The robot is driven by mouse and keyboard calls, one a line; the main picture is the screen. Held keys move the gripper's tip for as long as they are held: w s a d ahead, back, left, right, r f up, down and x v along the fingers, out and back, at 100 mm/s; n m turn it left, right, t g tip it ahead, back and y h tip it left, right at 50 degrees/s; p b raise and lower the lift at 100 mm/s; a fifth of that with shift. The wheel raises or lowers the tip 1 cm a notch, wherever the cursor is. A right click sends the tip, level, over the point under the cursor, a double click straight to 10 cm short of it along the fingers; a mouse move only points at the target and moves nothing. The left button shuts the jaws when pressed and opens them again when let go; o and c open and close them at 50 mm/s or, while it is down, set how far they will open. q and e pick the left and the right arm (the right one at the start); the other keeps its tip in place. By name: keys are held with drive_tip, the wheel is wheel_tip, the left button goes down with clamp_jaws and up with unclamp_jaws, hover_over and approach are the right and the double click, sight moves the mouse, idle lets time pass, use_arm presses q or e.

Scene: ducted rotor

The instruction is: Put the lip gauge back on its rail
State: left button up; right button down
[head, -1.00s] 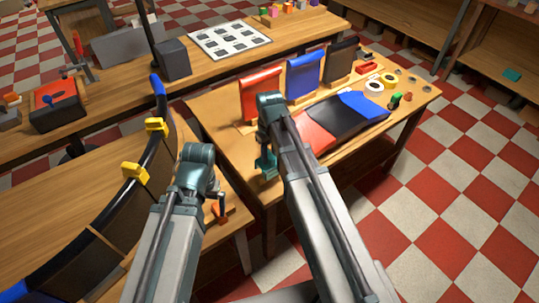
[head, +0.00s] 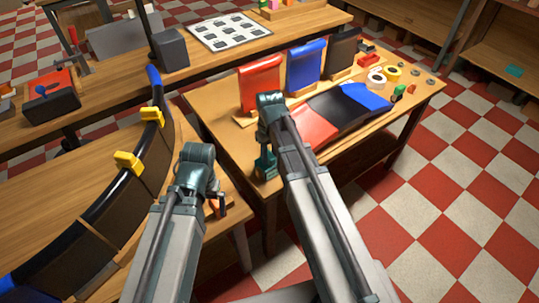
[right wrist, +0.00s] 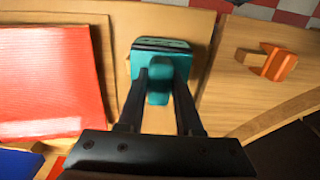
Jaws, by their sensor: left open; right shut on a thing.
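A teal block with a raised grip, which I take for the lip gauge, is in my right gripper (right wrist: 158,82) in the right wrist view; the gauge's flat part (right wrist: 147,58) shows beyond the fingers. In the head view the gauge (head: 265,171) hangs under my right gripper (head: 265,155), near the left edge of the right table. My left gripper (head: 216,206) is open, partly hidden by its arm, beside the curved bench. I cannot make out which part is the rail.
A curved black duct wall (head: 105,212) with yellow clamps (head: 127,162) stands at left. Red (head: 260,86) and blue (head: 305,65) panels stand on the right table (head: 225,112). An orange piece (right wrist: 280,65) sits on a wooden board at right in the wrist view.

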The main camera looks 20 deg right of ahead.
drive_tip(key=shift+f+b, duration=0.3)
drive_tip(key=shift+b, duration=0.05)
idle(0.3)
drive_tip(key=c, duration=0.5)
unclamp_jaws()
drive_tip(key=shift+r, duration=0.15)
wheel_tip(320, 180, up, 14)
drive_tip(key=p, duration=1.4)
drive_tip(key=shift+f, duration=0.2)
drive_tip(key=shift+f, duration=0.1)
wheel_tip(320, 180, down, 13)
drive_tip(key=b, duration=1.3)
